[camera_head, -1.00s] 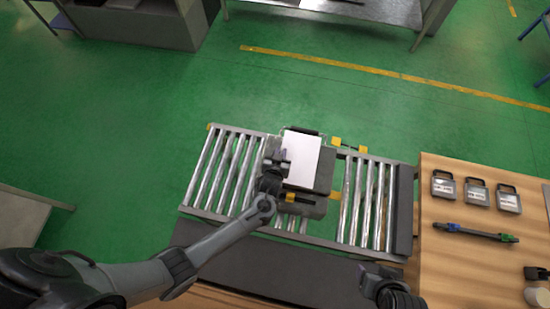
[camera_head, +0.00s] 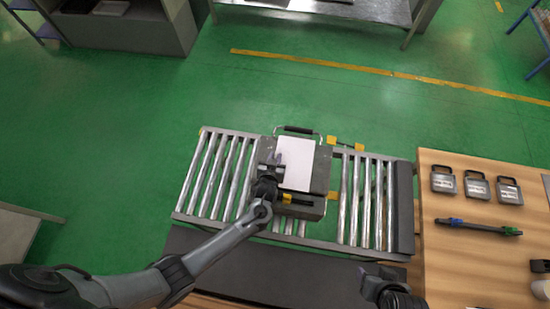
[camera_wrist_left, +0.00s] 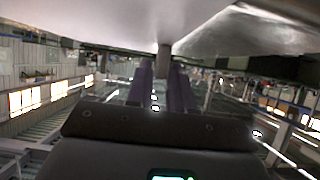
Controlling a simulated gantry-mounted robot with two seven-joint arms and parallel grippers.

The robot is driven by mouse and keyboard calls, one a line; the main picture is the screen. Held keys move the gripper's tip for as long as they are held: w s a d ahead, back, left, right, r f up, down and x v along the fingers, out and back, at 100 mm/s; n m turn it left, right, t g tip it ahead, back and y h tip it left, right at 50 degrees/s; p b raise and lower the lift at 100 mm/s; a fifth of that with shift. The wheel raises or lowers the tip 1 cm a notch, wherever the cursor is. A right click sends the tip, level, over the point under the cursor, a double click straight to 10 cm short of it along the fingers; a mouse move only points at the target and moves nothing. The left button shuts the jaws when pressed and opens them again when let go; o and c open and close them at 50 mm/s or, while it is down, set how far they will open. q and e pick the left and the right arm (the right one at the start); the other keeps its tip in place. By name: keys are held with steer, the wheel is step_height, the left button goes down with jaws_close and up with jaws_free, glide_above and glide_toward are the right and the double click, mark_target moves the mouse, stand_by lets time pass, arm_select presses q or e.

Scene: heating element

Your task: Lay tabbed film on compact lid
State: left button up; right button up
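The white film (camera_head: 296,164) lies flat over the grey compact lid (camera_head: 321,172), on the conveyor, as far as I can tell. Its left edge is beside my left gripper (camera_head: 271,158). In the left wrist view, the pale film (camera_wrist_left: 90,18) fills the top, and a narrow tab (camera_wrist_left: 163,52) points down between the two fingers (camera_wrist_left: 160,88). The fingers look apart, with a gap around the tab. My right gripper (camera_head: 372,281) is at the bottom, away from the lid; its fingers are too small to judge.
The roller conveyor (camera_head: 215,176) carries the case, with yellow blocks (camera_head: 359,147) around it. A wooden table (camera_head: 450,267) at the right holds several small grey cases (camera_head: 477,187) and a dark bar tool (camera_head: 479,227). The rollers left and right of the case are clear.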

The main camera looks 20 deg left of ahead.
arm_select(q)
steer(key=o, duration=0.3)
steer(key=shift+r, duration=0.1)
steer(key=shift+s, duration=0.1)
steer(key=s+a+r+m+g+h, duration=0.1)
steer(key=s+r+g, duration=0.1)
steer(key=s+r, duration=0.3)
steer(key=s+a+r+m+g+h, duration=0.1)
steer(key=s+r, duration=0.5)
steer(key=s, duration=0.7)
steer(key=s+a+r+m+g+h, duration=0.1)
steer(key=s+a+r+m+g, duration=0.1)
steer(key=s+r+g, duration=0.3)
steer(key=s+r, duration=0.1)
steer(key=s, duration=0.2)
steer(key=shift+s+a+m, duration=0.2)
steer(key=shift+s+m, duration=0.2)
